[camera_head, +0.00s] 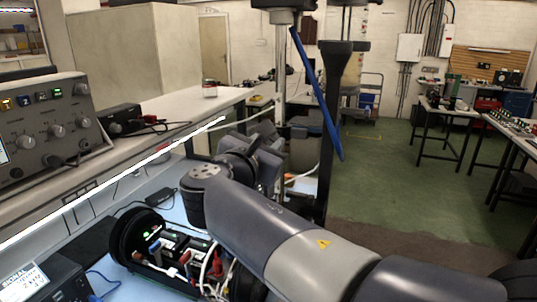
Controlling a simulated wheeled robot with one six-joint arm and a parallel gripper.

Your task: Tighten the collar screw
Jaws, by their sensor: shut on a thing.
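An opened dark cylinder housing (151,268) lies on its side on the light blue mat at lower left. It has a round black end ring (132,234) at its left. Circuit boards with green lights and coloured wires show inside. My arm crosses in front of its right end and partly hides it. I cannot make out the collar screw. My gripper (272,158) is at the far end of my arm, beyond the cylinder, small and partly behind my wrist. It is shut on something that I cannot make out.
A grey instrument with knobs (45,125) stands on the raised shelf at left, with a small red-and-white can (210,89) farther along. A small black box (162,197) lies on the mat. Green floor (400,190) is open at right.

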